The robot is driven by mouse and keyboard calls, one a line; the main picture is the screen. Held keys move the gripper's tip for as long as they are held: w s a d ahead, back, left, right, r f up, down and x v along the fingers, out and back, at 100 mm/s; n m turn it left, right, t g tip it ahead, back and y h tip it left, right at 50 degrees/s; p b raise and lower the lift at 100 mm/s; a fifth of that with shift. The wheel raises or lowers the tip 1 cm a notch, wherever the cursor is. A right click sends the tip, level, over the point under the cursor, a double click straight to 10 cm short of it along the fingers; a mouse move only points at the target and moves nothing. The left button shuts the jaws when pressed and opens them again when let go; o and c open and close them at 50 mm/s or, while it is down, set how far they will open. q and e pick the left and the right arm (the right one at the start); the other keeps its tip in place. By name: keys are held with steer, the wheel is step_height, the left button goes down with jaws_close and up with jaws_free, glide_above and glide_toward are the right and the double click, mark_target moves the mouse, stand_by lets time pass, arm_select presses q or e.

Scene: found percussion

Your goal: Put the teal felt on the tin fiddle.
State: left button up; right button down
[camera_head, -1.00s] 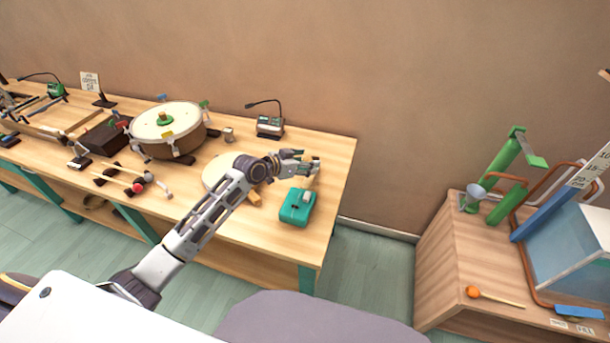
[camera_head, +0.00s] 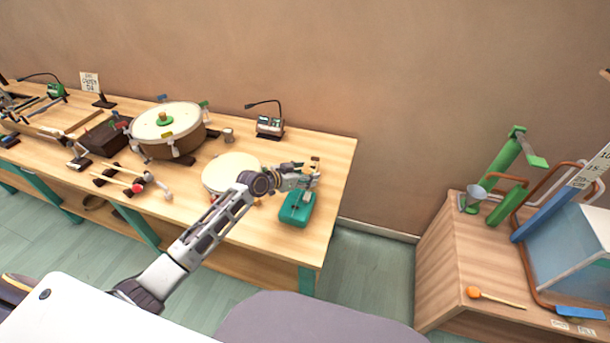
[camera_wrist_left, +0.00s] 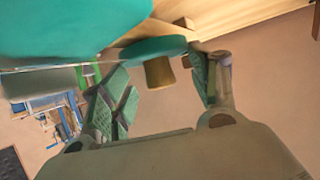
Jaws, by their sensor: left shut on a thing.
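My left gripper (camera_head: 313,172) is over the right end of the long workbench, just above and behind a teal box (camera_head: 294,212). In the left wrist view its two fingers (camera_wrist_left: 165,88) stand on either side of a brown knob with a teal disc (camera_wrist_left: 150,50), which looks like the teal felt, and it is shut on it. In the head view the held piece is tiny, partly hidden by the fingers. A large teal shape (camera_wrist_left: 70,25) fills the wrist view's upper left. I cannot tell which thing is the tin fiddle. My right gripper is out of view.
A large drum (camera_head: 168,150) and a pale round disc (camera_head: 222,172) are on the workbench, left of my arm. A small device with a bent lamp (camera_head: 269,127) stands behind. A separate wooden stand (camera_head: 445,250) with green posts is at right, across a floor gap.

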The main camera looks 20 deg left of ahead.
arm_select(q)
steer(key=shift+f, duration=0.15)
steer(key=o, duration=1)
steer(key=shift+v, duration=6)
steer(key=shift+s, duration=0.1)
